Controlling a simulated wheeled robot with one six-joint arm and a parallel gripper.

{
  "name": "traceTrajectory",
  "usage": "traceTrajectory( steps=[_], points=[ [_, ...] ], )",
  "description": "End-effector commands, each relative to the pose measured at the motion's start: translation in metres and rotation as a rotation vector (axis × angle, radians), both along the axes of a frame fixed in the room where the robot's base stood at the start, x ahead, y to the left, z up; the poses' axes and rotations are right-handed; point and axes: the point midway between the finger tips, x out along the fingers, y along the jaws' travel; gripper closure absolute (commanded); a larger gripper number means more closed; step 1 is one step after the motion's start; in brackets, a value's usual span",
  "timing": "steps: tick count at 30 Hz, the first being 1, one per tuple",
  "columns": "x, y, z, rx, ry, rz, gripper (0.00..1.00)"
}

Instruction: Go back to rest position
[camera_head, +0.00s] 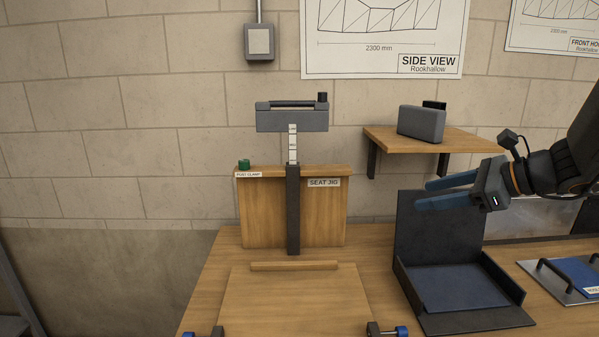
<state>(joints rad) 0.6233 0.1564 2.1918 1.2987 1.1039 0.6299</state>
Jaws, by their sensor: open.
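My gripper (423,194) is at the right of the view, with two blue fingers pointing left. The fingers are apart with nothing between them. They are in the air in front of the upright back of a dark open holder (443,240), and I cannot tell how far they are from it. My arm comes in from the right edge, and its upper part is out of view.
A wooden seat jig (265,215) with a dark post (293,215) and grey head (291,120) stands mid-bench. A wall shelf (455,142) carrying a grey box (421,124) is beside my gripper. A handled metal plate (545,278) lies right.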

Motion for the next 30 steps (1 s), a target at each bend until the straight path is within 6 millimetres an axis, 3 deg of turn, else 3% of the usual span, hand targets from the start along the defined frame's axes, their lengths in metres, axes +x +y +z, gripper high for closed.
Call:
traceTrajectory(
  steps=[1,3,6,12,15,21,30],
  points=[
    [-0.013,0.023,-0.021,-0.085,0.026,0.092,0.49],
    [-0.038,0.050,-0.054,-0.236,0.055,0.247,0.49],
    [-0.078,0.077,-0.098,-0.468,0.065,0.506,0.49],
    [-0.143,0.095,-0.157,-0.906,-0.040,1.080,0.49],
    [-0.160,0.097,-0.173,-1.082,-0.140,1.351,0.49],
    [-0.171,0.100,-0.185,-1.292,-0.327,1.708,0.49],
    [-0.171,0.102,-0.187,-1.340,-0.382,1.797,0.49]
  ],
)
